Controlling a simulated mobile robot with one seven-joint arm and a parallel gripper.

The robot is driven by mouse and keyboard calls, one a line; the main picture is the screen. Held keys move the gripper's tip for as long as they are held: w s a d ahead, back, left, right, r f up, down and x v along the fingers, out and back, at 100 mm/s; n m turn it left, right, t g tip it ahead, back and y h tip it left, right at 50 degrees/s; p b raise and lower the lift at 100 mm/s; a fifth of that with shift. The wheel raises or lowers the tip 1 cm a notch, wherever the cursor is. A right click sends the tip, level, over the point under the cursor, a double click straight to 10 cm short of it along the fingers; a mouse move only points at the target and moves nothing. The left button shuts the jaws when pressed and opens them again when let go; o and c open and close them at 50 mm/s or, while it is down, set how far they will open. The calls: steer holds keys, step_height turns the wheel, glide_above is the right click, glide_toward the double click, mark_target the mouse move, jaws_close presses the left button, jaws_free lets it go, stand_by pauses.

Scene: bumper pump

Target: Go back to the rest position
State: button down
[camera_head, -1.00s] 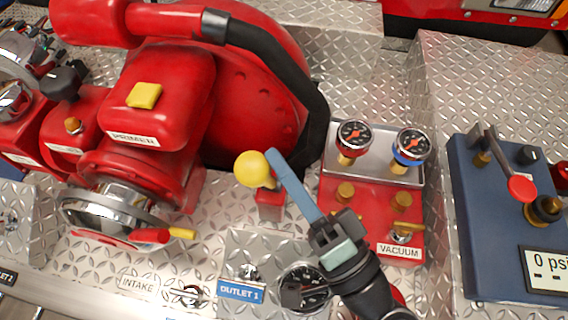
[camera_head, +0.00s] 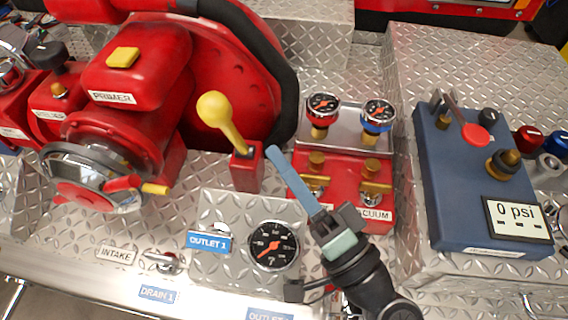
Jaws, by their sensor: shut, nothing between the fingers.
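My gripper (camera_head: 272,152) is at the lower middle of the head view, at the end of my dark arm. Its long blue fingers lie together, shut with nothing seen between them. The fingertips appear just right of the red base of the yellow-knobbed lever (camera_head: 222,122) and in front of the red vacuum block (camera_head: 378,205). I cannot tell the exact gap to either. The lever leans up and to the left. My gripper hides part of the vacuum block and its label.
The red pump (camera_head: 140,80) with its chrome intake (camera_head: 75,180) fills the left. A round gauge (camera_head: 273,245) sits on the outlet panel. Two small gauges (camera_head: 323,107) stand behind the vacuum block. A blue box (camera_head: 455,190) with a "0 psi" display (camera_head: 517,218) is at the right.

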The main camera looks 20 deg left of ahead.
steer(key=shift+r, duration=0.1)
steer(key=w+d+r+n+t+h+p, duration=0.1)
steer(key=w+r+n+t+h+p, duration=0.2)
steer(key=w+r, duration=0.5)
steer(key=w+d+r+t+h+p, duration=0.2)
steer(key=w+r+t+h+p, duration=0.3)
steer(key=r, duration=0.7)
steer(key=s+d+r+t+h, duration=0.2)
steer(key=s+r+t+h, duration=0.1)
steer(key=r, duration=0.6)
steer(key=s+d+r+m+t+h+p, duration=0.1)
steer(key=s+d+r+t+h, duration=0.2)
steer(key=r, duration=0.6)
steer(key=s+d+r+t+h+p, duration=0.1)
steer(key=s+d+r+t+h, duration=0.2)
steer(key=r, duration=0.6)
steer(key=s+h, duration=0.1)
steer(key=h, duration=0.1)
steer(key=shift+s+d+m+h, duration=0.2)
steer(key=shift+m+h, duration=0.1)
steer(key=shift+a+r, duration=0.1)
